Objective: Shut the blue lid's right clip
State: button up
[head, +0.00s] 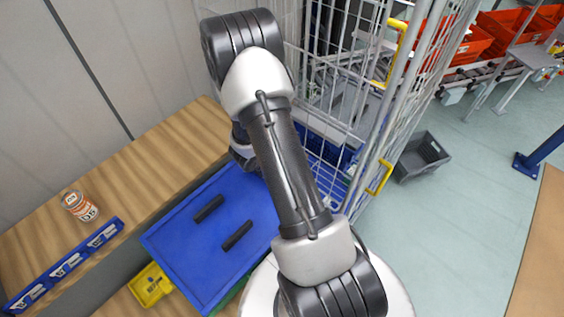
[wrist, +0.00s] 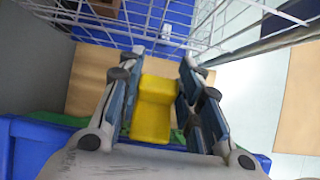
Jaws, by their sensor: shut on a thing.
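The blue lid (head: 185,243) with two dark bars on top lies at the lower middle of the head view, partly hidden by my arm. The lid's edge also shows in the wrist view (wrist: 35,140). The yellow right clip (wrist: 153,105) stands out from the lid's edge between my gripper's fingers. My gripper (wrist: 160,70) is shut on this clip, with one finger on each side. In the head view the gripper and this clip are hidden behind my arm. Bits of green show under the lid's edge in both views.
A yellow piece (head: 150,286) sits by the lid's left edge. A wire cage cart (head: 345,90) stands close beyond the lid's far right side. A wooden bench (head: 150,160) holds a jar (head: 79,206) and blue holders (head: 65,264). A grey bin (head: 421,157) stands on the floor.

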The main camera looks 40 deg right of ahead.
jog(key=shift+s+a+f+y+p, duration=0.1)
jog(key=shift+f+y+p, duration=0.25)
jog(key=shift+y+p, duration=0.9)
jog(key=shift+a+f+y+p, duration=0.1)
jog(key=shift+f+y+p, duration=0.25)
jog(key=shift+p, duration=1.75)
jog(key=shift+f+y+p, duration=0.25)
jog(key=shift+y+p, duration=0.15)
jog(key=shift+p, duration=0.55)
jog(key=shift+f, duration=0.2)
jog(key=o, duration=1.1)
jog(key=shift+p, duration=0.3)
jog(key=shift+c, duration=0.2)
jog(key=shift+r, duration=0.1)
jog(key=shift+r, duration=0.5)
jog(key=v, duration=1.1)
